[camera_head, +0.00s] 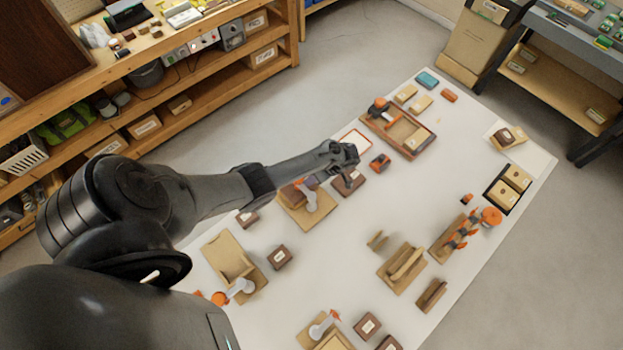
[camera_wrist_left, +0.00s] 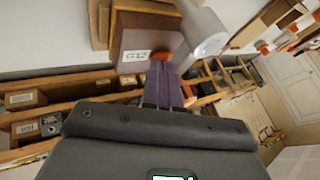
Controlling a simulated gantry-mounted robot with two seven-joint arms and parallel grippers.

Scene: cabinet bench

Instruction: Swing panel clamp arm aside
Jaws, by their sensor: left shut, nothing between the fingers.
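A panel clamp with a pale grey arm (camera_head: 311,198) stands on a tan wooden base (camera_head: 296,217) near the middle-left of the table in the head view. The arm also shows large in the left wrist view (camera_wrist_left: 203,38), beside a brown labelled block (camera_wrist_left: 138,45). My left gripper (camera_head: 311,183) is shut and empty, close to the clamp's upper end. In the left wrist view its fingertips (camera_wrist_left: 162,68) are together beside a small orange part (camera_wrist_left: 161,55). I cannot tell whether they touch it. My arm hides part of the clamp's surroundings.
Two similar clamps stand on the table, one at the left (camera_head: 240,287) and one at the front (camera_head: 322,326). A dark brown block (camera_head: 349,182) lies right of the gripper. A wooden tray (camera_head: 425,146) lies behind. The table's middle (camera_head: 335,255) is clear.

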